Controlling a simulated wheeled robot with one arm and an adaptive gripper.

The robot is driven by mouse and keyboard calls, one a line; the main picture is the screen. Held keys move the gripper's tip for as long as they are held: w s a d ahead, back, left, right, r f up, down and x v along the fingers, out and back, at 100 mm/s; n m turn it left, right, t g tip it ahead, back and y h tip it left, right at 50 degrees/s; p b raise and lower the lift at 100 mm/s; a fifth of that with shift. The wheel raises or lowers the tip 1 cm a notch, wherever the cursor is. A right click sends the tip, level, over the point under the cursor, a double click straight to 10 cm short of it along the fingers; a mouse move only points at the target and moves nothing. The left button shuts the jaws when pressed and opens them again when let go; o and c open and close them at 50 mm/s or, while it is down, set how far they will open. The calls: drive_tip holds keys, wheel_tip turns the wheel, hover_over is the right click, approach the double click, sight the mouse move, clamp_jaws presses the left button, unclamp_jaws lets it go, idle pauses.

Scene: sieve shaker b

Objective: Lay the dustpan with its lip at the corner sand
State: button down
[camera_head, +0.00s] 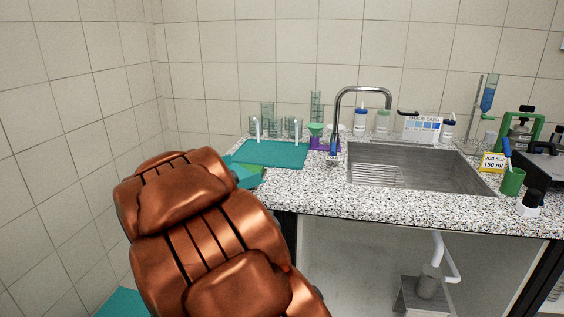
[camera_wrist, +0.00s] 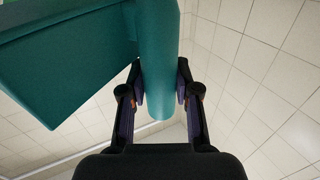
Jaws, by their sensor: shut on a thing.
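My gripper (camera_wrist: 160,88) is shut on the rounded handle of the teal dustpan in the wrist view, one finger on each side. The dustpan's broad pan (camera_wrist: 65,60) extends to the left of the handle and is cut off by the picture's edge. In the head view my copper-coloured arm hides the gripper. A teal surface (camera_head: 121,304) shows low at the left behind the arm; I cannot tell whether it is part of the dustpan. The dustpan's lip is not clearly visible. I cannot make out any corner sand in either view.
A speckled counter (camera_head: 400,205) holds a teal mat (camera_head: 280,152), glassware, a sink (camera_head: 415,170) with a tap (camera_head: 362,90), and several bottles. A small teal-and-green item (camera_head: 246,177) sits by the counter's left end, partly behind my arm. Tiled walls (camera_head: 75,120) meet at the left.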

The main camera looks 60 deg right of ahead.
drive_tip(key=s+d+f+m+g+h+b, duration=0.1)
drive_tip(key=s+d+m+g+h+b, duration=0.2)
drive_tip(key=s, duration=0.5)
drive_tip(key=s+d+m+g, duration=0.1)
drive_tip(key=s+d+g, duration=0.1)
drive_tip(key=s+d, duration=0.4)
drive_tip(key=s+d+f+m+g+h+b, duration=0.1)
drive_tip(key=s+d+m+g+h+b, duration=0.2)
drive_tip(key=s, duration=0.6)
drive_tip(key=shift+n+y, duration=0.5)
drive_tip(key=shift+y, duration=0.1)
drive_tip(key=shift+w+d+f+p, duration=0.8)
drive_tip(key=shift+w+d+f, duration=0.05)
drive_tip(key=shift+w+d, duration=1.1)
drive_tip(key=shift+w+d+f+p, duration=0.85)
drive_tip(key=shift+w+d, duration=1)
drive_tip(key=shift+d, duration=0.05)
drive_tip(key=shift+w+d+f+p, duration=0.8)
drive_tip(key=shift+w+d+f, duration=0.05)
drive_tip(key=shift+w+d, duration=1.1)
drive_tip(key=shift+f, duration=0.15)
drive_tip(key=c, duration=0.8)
unclamp_jaws()
drive_tip(key=shift+c, duration=0.2)
